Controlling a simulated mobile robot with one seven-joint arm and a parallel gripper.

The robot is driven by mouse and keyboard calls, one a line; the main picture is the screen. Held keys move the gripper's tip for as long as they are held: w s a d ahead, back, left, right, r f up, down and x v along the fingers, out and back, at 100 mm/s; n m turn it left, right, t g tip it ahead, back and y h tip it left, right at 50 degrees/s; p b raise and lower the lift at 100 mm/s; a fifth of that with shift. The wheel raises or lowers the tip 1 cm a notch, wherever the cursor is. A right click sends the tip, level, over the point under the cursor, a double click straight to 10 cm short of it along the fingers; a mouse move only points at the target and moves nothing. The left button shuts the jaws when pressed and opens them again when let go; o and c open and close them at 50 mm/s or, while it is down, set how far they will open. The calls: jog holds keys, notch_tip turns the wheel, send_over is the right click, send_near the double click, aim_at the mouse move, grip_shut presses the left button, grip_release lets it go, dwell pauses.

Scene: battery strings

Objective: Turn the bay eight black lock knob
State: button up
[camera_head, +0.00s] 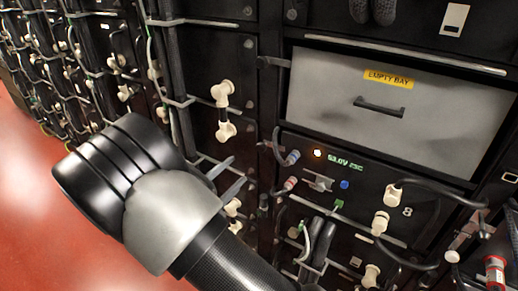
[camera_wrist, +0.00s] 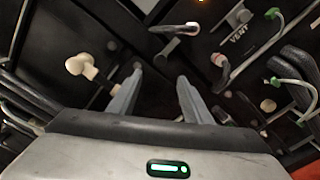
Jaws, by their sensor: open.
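A small dark knob-like part (camera_head: 263,203) sits on the black rack face left of the bay panel marked 8 (camera_head: 407,211) in the head view. I cannot tell for certain that it is the lock knob. In the wrist view the two fingers of my gripper (camera_wrist: 160,76) stand apart with nothing between them, pointing at the dark rack face. In the head view the fingers (camera_head: 240,170) show as pale strips beyond my arm, up and left of this knob-like part.
A cream connector (camera_wrist: 80,65) is left of the fingers; a pink-ended plug (camera_wrist: 220,70) and thick black cables (camera_wrist: 296,66) are to the right. Above bay eight is a grey panel marked EMPTY BAY (camera_head: 330,85). The red floor (camera_head: 50,215) is clear at left.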

aim_at(260, 149)
jog(key=b+x, duration=0.1)
jog(key=x, duration=1.3)
jog(key=shift+w+d+b, duration=0.2)
jog(key=shift+w+b, duration=0.1)
jog(key=shift+b, duration=0.1)
jog(key=c, duration=1.1)
